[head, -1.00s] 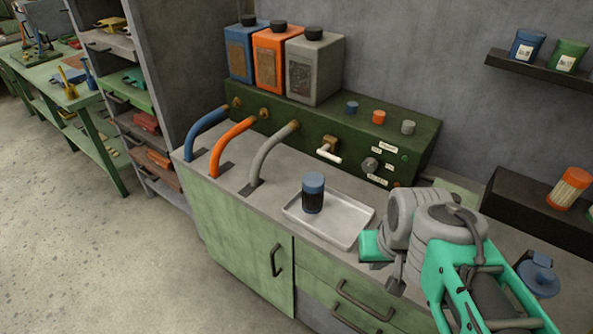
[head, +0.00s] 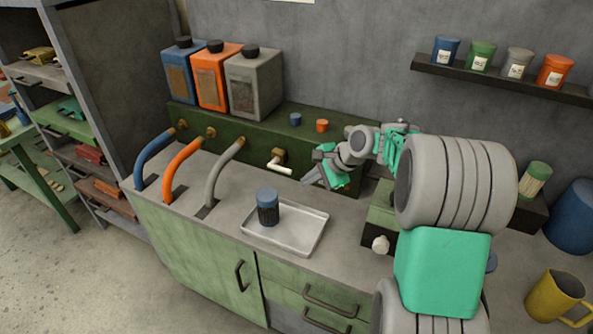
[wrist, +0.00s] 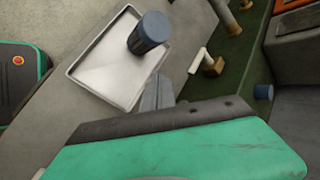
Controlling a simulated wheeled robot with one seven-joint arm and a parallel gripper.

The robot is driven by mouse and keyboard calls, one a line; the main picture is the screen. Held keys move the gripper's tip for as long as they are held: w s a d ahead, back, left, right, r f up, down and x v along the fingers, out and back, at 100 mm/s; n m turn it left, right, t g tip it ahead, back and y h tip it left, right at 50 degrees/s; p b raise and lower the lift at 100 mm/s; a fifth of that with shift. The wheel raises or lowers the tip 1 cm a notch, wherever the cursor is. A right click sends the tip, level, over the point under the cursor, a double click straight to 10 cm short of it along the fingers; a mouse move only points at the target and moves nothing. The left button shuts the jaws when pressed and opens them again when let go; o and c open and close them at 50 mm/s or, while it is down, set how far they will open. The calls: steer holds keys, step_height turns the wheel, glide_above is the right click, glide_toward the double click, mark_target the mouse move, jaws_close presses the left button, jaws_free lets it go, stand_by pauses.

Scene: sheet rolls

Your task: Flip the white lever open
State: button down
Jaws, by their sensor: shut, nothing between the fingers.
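The white lever (head: 280,167) sticks out from a brass fitting on the front of the green control box (head: 232,145). Its white handle lies nearly level in the head view. In the wrist view the white lever (wrist: 198,60) and its brass base show right of centre. My gripper (head: 308,181) is shut and empty, just right of the lever and apart from it. In the wrist view its grey fingertips (wrist: 158,92) are below and left of the lever. My gripper and arm hide the right part of the box.
A metal tray (head: 308,232) holding a blue-lidded dark jar (head: 268,208) lies on the counter in front of the lever. A blue hose (head: 152,155), an orange hose (head: 180,165) and a grey hose (head: 220,170) curve down left of it. Three canisters stand on the box.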

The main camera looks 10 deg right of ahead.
steer(key=w+d+f+m+t+y+p, duration=0.1)
steer(key=w+d+f+m+t+y, duration=0.1)
steer(key=w+d+m, duration=0.4)
step_height(320, 180, down, 3)
steer(key=w+m+y, duration=0.1)
steer(key=m, duration=0.2)
steer(key=shift+r+m+y+p, duration=0.15)
steer(key=shift+m+y+p, duration=0.15)
steer(key=shift+y+p, duration=0.1)
steer(key=p+x, duration=0.2)
steer(key=x, duration=0.8)
steer(key=shift+r, duration=0.1)
